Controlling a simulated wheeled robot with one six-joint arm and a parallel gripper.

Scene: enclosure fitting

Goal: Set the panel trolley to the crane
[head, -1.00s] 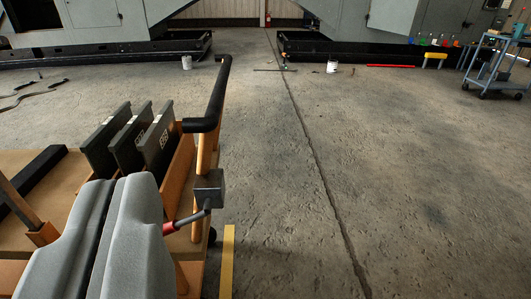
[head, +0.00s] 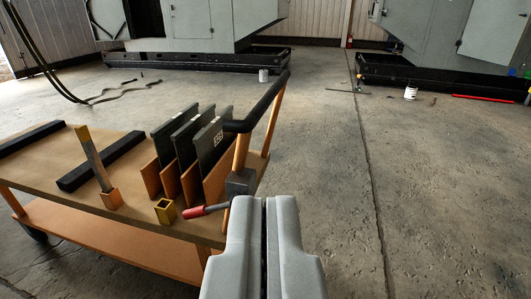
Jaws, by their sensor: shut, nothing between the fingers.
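The panel trolley (head: 105,155) stands at left, with a brown top deck, a lower orange shelf (head: 120,240) and a black push handle (head: 262,108) on orange posts. Several dark panels (head: 208,145) stand upright in its slots. A lever with a red grip (head: 193,211) sticks out from a grey box (head: 240,183) at the handle post. My gripper (head: 266,200) is shut and empty, in front of the trolley's handle end, just right of the red grip. It hides part of the trolley's near corner; I cannot tell whether they touch. I cannot make out a crane.
Grey enclosures on black bases (head: 200,60) stand at the back left and right (head: 400,72). Dark cables (head: 45,60) hang down to the floor at far left. White buckets (head: 410,93) and a red bar (head: 483,97) lie farther back. The concrete floor at right is clear.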

